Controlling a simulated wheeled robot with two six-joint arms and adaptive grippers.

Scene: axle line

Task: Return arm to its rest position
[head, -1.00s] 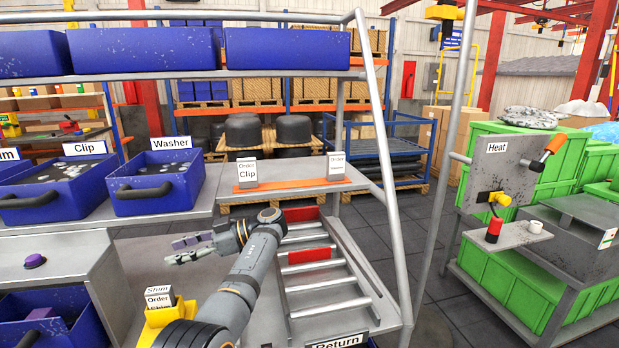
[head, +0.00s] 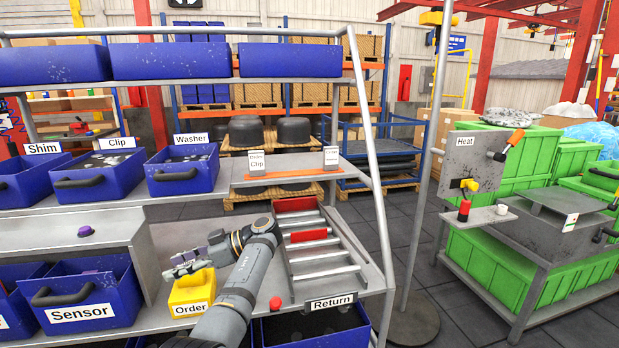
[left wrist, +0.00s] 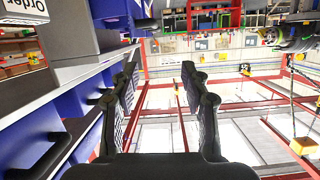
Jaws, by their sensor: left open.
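My left arm comes in from the bottom of the head view and bends at a grey joint. My left gripper (head: 186,263) points left above the bench, just behind the top of a yellow holder labelled Order (head: 191,292). Its jaws are open with nothing seen between them. In the left wrist view the two dark fingers (left wrist: 160,82) stand apart, with open room and distant racks behind them. My right gripper is in neither view.
Blue bins labelled Shim, Clip and Washer (head: 182,172) stand behind on the left. A Sensor bin (head: 80,308) is lower left. A roller chute labelled Return (head: 330,303) and a red button (head: 275,303) lie to the right. A metal post (head: 381,215) stands beyond.

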